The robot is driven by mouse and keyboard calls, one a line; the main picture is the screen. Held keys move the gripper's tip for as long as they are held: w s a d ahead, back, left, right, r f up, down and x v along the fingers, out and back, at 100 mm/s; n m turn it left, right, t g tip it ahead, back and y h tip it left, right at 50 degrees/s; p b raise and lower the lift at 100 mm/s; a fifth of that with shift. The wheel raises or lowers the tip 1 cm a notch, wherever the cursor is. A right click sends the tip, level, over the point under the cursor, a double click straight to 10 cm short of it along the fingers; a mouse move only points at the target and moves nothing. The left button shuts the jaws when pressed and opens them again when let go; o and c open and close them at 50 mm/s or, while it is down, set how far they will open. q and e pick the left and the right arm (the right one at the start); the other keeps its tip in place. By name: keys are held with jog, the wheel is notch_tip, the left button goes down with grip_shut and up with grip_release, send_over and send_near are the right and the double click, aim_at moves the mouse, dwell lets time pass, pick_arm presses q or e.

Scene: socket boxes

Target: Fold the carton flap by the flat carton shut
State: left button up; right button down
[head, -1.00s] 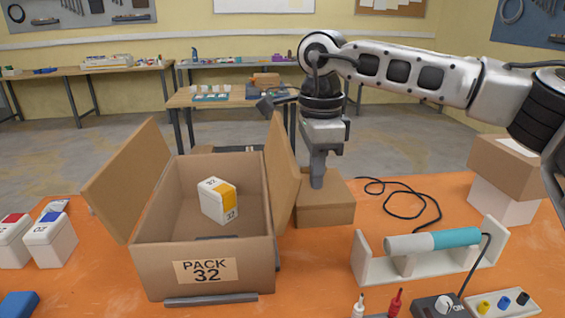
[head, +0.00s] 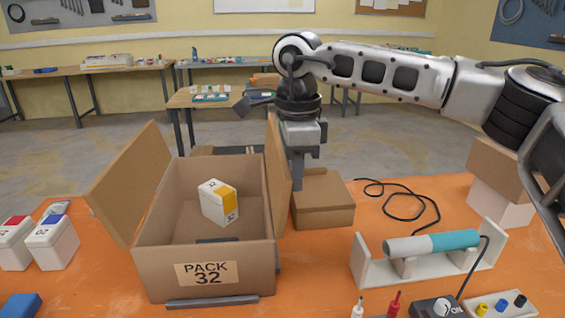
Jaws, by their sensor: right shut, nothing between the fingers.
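An open carton (head: 240,258) marked PACK 32 stands on the table with a white and yellow box (head: 218,203) inside. Its right flap (head: 278,170), on the side of the flat carton (head: 325,212), stands nearly upright. Its left flap (head: 130,185) leans outward, open. My right gripper (head: 297,182) points down, shut and empty, at the outer side of the right flap, between it and the flat carton. It looks close against the flap, but I cannot tell if they touch. My left gripper is not in view.
A stand with a grey and teal cylinder (head: 450,241) and a black cable is at the right. Stacked boxes (head: 500,180) stand behind it. White boxes with red and blue tops (head: 52,240) stand left of the carton.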

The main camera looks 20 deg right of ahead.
jog(key=w+a+p, duration=0.1)
jog(key=w+a, duration=0.1)
jog(key=a, duration=0.5)
jog(key=shift+p, duration=0.3)
jog(key=shift+s+r, duration=0.1)
jog(key=shift+r, duration=0.1)
notch_tip(320, 180, up, 9)
jog(key=p, duration=0.2)
dwell(0.4)
jog(key=shift+f, duration=0.1)
